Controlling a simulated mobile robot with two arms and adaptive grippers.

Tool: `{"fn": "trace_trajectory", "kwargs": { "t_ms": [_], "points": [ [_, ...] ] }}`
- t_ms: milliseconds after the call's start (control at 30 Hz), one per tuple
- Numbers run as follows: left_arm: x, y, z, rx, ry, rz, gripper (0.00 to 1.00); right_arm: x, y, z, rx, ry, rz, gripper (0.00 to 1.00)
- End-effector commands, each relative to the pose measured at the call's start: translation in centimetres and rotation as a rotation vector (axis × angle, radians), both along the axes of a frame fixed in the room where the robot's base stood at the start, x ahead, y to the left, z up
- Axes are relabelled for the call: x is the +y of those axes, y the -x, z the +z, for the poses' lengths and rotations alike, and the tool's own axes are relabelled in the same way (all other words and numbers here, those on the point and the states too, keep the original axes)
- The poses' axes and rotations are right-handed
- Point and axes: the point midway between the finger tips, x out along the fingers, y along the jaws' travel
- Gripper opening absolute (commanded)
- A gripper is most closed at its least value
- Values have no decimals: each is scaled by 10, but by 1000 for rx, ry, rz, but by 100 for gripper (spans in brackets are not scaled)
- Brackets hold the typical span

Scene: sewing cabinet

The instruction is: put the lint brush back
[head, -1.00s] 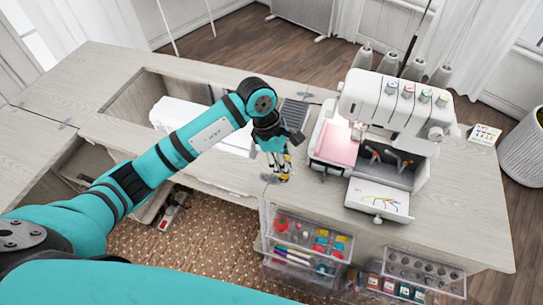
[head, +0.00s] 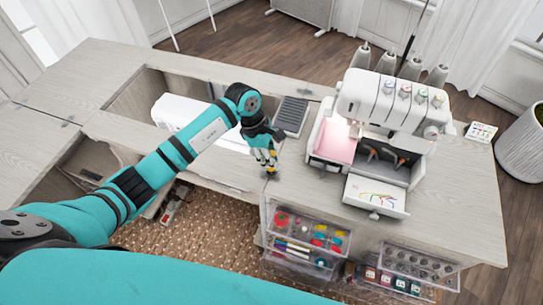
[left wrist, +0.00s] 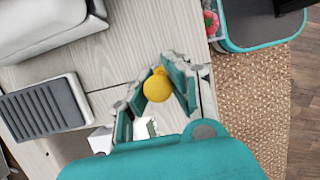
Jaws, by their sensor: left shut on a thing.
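My left gripper (head: 269,171) is shut on a yellow thing. In the left wrist view the yellow thing (left wrist: 158,86) shows as a rounded end with a small knob, between the two teal-padded fingers. It may be the end of the lint brush's handle; the rest of it is hidden by the fingers and wrist. In the head view the fingers point down over the tabletop near its front edge, left of the serger and above the clear drawers. I cannot tell whether the held thing touches the table. My right gripper is not in view.
A grey ribbed pedal (head: 291,116) lies just behind my left gripper. The white serger (head: 385,105) stands to the right with a small tray (head: 376,196) sticking out. Clear drawers (head: 308,238) hang open below the front edge. A white machine (head: 180,115) sits in the cabinet opening at left.

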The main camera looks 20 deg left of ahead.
Motion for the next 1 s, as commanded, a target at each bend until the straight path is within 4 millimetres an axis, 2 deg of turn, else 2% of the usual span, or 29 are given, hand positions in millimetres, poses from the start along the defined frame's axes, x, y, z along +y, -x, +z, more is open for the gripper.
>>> {"fn": "trace_trajectory", "kwargs": {
  "t_ms": [33,200,467,600,767,1000],
  "points": [
    [0,0,-2,0,0,0,15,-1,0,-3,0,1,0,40],
    [0,0,-1,0,0,0,37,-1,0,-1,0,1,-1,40],
    [0,0,0,0,0,0,37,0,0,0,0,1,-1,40],
    [2,-1,7,-2,-1,1,37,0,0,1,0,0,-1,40],
    [13,-1,35,-5,-4,0,37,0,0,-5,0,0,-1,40],
    [29,-1,84,-5,-3,0,37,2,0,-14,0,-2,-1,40]
  ]
}}
